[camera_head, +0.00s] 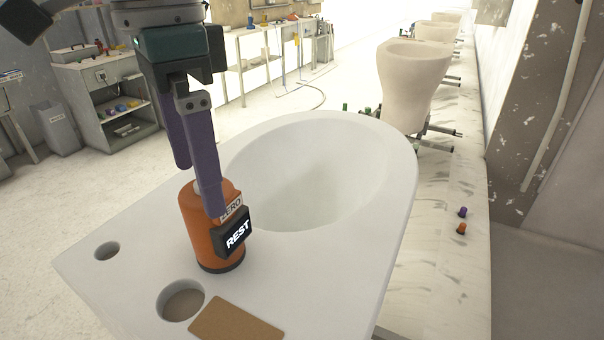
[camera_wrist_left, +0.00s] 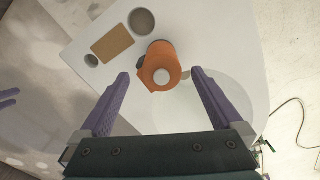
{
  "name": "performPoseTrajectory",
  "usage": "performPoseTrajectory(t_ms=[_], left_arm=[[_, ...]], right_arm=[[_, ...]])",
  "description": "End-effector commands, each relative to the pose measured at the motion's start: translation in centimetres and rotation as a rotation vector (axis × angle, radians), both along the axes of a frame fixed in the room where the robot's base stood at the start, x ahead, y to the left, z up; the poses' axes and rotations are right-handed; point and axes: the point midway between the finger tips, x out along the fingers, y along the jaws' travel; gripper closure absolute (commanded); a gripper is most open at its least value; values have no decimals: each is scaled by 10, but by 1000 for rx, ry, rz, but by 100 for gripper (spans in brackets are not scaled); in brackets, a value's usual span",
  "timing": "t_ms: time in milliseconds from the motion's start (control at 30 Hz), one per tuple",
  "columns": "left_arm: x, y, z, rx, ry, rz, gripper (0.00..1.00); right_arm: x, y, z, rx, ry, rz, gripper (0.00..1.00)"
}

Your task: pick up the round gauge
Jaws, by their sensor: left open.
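The round gauge (camera_head: 207,242) is an orange cylinder with a dark base, a ZERO label and a black REST block on its side. It stands upright on the white basin's flat rim (camera_head: 300,300). In the left wrist view the gauge (camera_wrist_left: 160,60) shows a pale round knob on top. My left gripper (camera_head: 199,192) has purple fingers and is open over the gauge. In the head view one finger covers part of the gauge's upper side. In the left wrist view the fingertips (camera_wrist_left: 160,75) lie to either side of it, with gaps.
The basin's deep bowl (camera_head: 320,170) lies behind the gauge. A round hole (camera_head: 181,300), a smaller hole (camera_head: 107,251) and a brown pad (camera_head: 236,322) are near it. Purple (camera_head: 462,212) and orange (camera_head: 461,229) knobs sit on the ledge at right. A ceramic pedestal (camera_head: 410,85) stands beyond.

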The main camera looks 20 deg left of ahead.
Motion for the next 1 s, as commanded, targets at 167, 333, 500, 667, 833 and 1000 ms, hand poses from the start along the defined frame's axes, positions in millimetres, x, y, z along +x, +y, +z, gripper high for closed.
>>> performPoseTrajectory(t_ms=[167,333,500,667,833,1000], left_arm=[[-1,1,-27,1,6,2,0],[0,1,-43,0,2,1,0],[3,0,-66,1,3,1,0],[4,1,-89,2,3,1,0],[4,1,-96,3,-2,-1,0],[4,1,-95,2,-1,-1,3]], right_arm=[[2,-2,0,-5,-6,0,50],[2,-4,0,-14,-8,6,50],[2,-4,0,-14,-8,6,50],[2,-4,-2,-14,-7,6,50],[2,-4,-2,-12,-7,5,50],[2,-2,-2,-8,-6,2,50]])
